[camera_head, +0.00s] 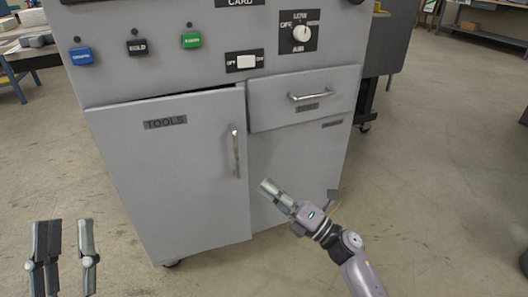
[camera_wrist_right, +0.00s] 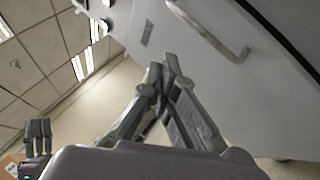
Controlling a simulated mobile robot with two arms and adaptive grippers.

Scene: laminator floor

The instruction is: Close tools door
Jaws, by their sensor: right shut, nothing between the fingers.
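The grey tools door (camera_head: 190,190) is on the cabinet front, marked with a TOOLS label (camera_head: 165,123). A dark gap shows along its top edge, so it looks slightly ajar. Its silver handle (camera_head: 236,152) is upright near the right edge; it also shows in the right wrist view (camera_wrist_right: 215,38). My right gripper (camera_head: 268,187) is shut and empty, in front of the cabinet, below and right of the handle. Its fingertips (camera_wrist_right: 166,68) meet in the right wrist view; contact with the door cannot be told. My left gripper (camera_head: 66,235) is open and empty at lower left, apart from the door.
A drawer (camera_head: 305,98) with a silver handle is right of the door, above a plain panel (camera_head: 290,165). Buttons, a switch (camera_head: 246,62) and a knob (camera_head: 301,33) are above. Floor (camera_head: 440,180) is clear at right. A table (camera_head: 30,52) stands at the back left.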

